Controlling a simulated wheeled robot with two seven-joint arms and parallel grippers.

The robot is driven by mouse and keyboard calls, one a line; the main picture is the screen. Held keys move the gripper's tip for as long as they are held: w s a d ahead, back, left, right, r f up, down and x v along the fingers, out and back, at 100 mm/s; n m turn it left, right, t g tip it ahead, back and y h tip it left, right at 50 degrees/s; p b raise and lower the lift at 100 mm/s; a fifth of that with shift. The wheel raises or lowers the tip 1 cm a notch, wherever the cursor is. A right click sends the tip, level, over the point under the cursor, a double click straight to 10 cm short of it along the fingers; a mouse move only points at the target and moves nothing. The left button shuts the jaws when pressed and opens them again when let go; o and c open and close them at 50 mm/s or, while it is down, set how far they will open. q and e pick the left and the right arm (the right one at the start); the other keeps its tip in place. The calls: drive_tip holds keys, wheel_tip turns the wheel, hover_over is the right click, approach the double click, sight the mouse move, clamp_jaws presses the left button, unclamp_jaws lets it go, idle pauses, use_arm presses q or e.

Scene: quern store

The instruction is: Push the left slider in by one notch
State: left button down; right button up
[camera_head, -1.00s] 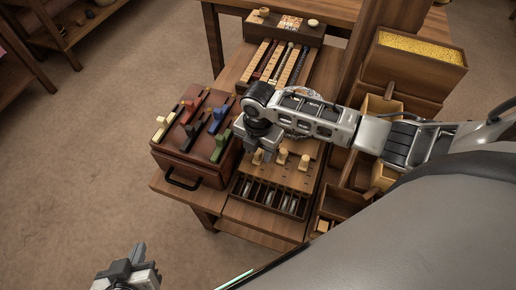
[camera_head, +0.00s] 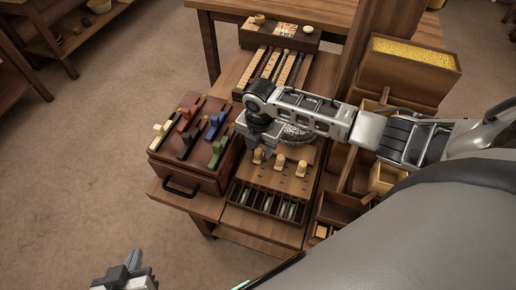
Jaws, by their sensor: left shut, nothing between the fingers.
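Several pale wooden knobs stand in a row on a light wooden board with small holes: the left slider (camera_head: 258,156), a middle one (camera_head: 280,161) and a right one (camera_head: 302,169). My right gripper (camera_head: 257,149) points down at the left slider, close to it or touching it. The wrist hides the board behind it, and I cannot make out the finger gap. My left gripper (camera_head: 130,266) is shut and empty at the bottom left, low over the floor and away from the table.
A dark red box (camera_head: 190,165) with several coloured levers stands just left of the board. A slotted tray (camera_head: 267,201) lies in front of the knobs. Wooden bins and a box of yellow grain (camera_head: 415,54) stand at the right.

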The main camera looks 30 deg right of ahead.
sight(259, 150)
drive_tip(key=shift+a, duration=0.15)
wheel_tip(259, 150, up, 16)
drive_tip(key=p, duration=0.1)
idle(0.5)
drive_tip(key=shift+s+f, duration=0.1)
drive_tip(key=shift+s, duration=0.05)
